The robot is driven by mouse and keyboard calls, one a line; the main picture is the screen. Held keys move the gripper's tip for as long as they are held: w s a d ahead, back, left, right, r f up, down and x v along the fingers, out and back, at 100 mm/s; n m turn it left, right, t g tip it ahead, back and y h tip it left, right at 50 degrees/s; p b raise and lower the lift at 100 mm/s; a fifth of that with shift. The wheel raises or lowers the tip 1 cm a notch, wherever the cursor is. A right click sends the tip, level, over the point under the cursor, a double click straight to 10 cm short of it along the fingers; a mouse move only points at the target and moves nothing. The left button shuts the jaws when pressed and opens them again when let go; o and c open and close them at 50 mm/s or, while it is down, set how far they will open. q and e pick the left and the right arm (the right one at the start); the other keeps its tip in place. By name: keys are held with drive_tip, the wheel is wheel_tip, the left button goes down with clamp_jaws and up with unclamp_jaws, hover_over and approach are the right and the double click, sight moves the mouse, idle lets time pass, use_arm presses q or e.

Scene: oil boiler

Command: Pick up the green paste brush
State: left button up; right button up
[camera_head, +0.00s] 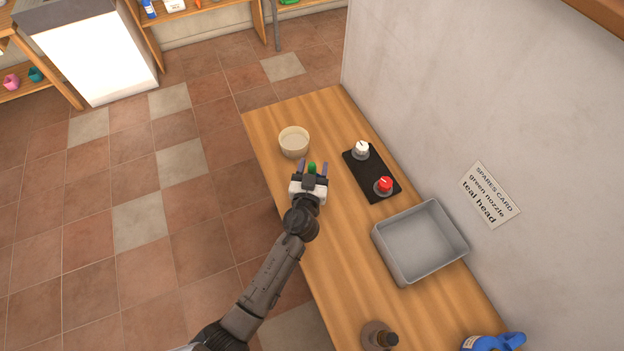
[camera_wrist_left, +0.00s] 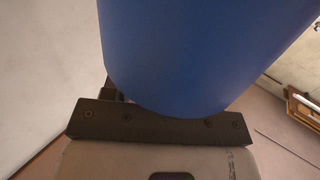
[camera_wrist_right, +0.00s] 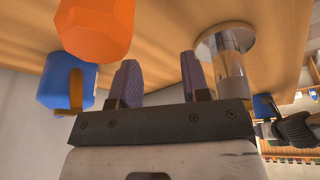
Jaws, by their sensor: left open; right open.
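A small green piece (camera_head: 311,168), which looks like part of the green paste brush, shows between the fingers of my left gripper (camera_head: 313,166) in the head view. The gripper hides the rest of it, and I cannot tell whether the fingers touch it. My left gripper is open over the wooden counter. In the left wrist view a large blue surface (camera_wrist_left: 200,50) fills the middle and hides the fingers. My right gripper (camera_wrist_right: 160,75) is open in the right wrist view, with nothing between its fingers; it is outside the head view.
A cream bowl (camera_head: 294,142) stands just beyond my left gripper. A black panel with a white knob (camera_head: 361,149) and a red knob (camera_head: 385,184), and a grey tray (camera_head: 420,242), lie to the right. In the right wrist view an orange object (camera_wrist_right: 95,28) and metal cylinder (camera_wrist_right: 230,65) are close.

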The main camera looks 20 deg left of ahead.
use_arm(q)
drive_tip(key=shift+c, duration=0.3)
clamp_jaws()
idle(0.3)
